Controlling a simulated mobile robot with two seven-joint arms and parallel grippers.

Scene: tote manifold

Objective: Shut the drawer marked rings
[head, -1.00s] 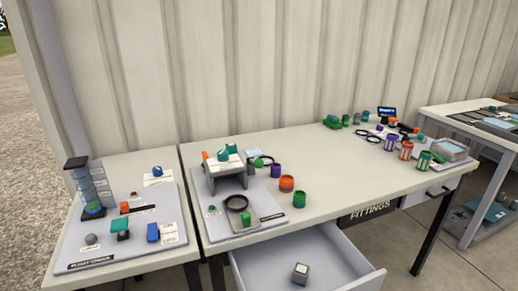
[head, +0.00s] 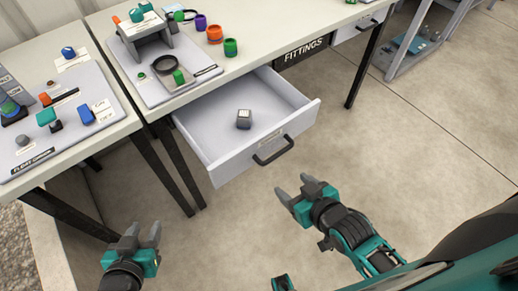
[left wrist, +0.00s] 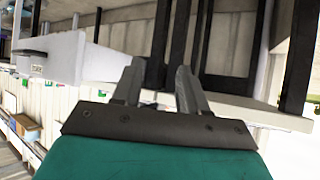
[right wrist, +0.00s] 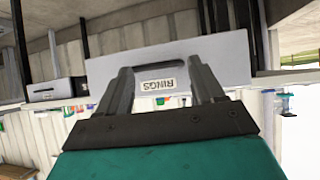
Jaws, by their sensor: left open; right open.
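The drawer (head: 233,160) hangs open under the table, pulled well out, with a dark bar handle (head: 273,150) on its front. In the right wrist view the drawer front (right wrist: 222,57) carries a label (right wrist: 163,85) reading RINGS, upside down. A small grey block (head: 243,119) lies inside the drawer. My right gripper (head: 290,188) is open and empty, in front of the drawer and apart from it, below and right of the handle in the head view. My left gripper (head: 143,232) is open and empty, low at the left, apart from the drawer.
The table (head: 262,40) holds a grey board with several parts above the drawer. A second table with another board (head: 60,110) stands to the left. Dark table legs (head: 165,170) stand left of the drawer. Another drawer (head: 358,27) sits right of the FITTINGS sign (head: 304,48). The floor in front is clear.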

